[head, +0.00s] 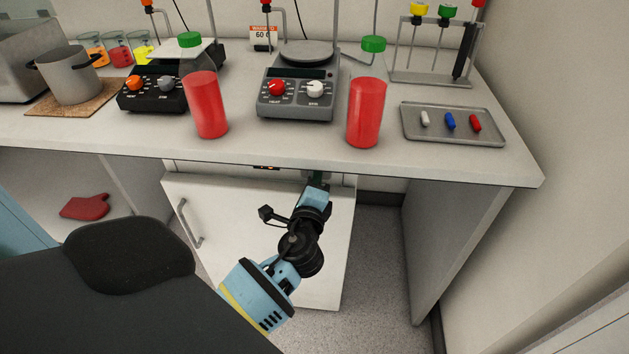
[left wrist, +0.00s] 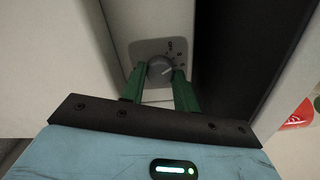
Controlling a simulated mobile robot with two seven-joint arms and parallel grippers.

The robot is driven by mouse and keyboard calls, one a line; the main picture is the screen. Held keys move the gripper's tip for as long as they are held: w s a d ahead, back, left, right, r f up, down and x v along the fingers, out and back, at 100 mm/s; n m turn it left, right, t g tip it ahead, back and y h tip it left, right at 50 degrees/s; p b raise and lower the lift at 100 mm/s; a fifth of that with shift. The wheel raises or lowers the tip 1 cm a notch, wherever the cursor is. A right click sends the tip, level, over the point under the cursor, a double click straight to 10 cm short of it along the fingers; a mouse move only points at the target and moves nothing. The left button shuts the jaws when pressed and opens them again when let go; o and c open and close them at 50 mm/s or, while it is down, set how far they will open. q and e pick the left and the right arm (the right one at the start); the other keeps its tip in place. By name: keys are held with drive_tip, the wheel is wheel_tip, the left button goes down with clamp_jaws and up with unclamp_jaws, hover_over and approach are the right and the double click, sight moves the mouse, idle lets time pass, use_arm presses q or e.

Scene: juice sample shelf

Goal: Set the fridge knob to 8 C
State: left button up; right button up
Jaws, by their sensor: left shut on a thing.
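The fridge knob (left wrist: 160,68) is a small grey dial on a square grey plate in the left wrist view. Small dark marks run around its upper right; they are too small to read, and I cannot tell the exact setting. My left gripper (left wrist: 159,72) has its green fingers shut on the knob, one on each side. In the head view my left gripper (head: 318,178) reaches the top of the white fridge (head: 260,240), just under the counter edge, and the knob is hidden there. My right gripper is not in view.
The counter (head: 300,147) overhangs the fridge. The fridge door handle (head: 188,225) is at the left. Open floor lies right of the fridge.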

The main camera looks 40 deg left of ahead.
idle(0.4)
use_arm(q)
drive_tip(key=o, duration=1)
drive_tip(key=shift+c, duration=0.2)
drive_tip(key=v, duration=0.8)
drive_tip(key=shift+b, duration=0.3)
drive_tip(key=shift+w, duration=0.1)
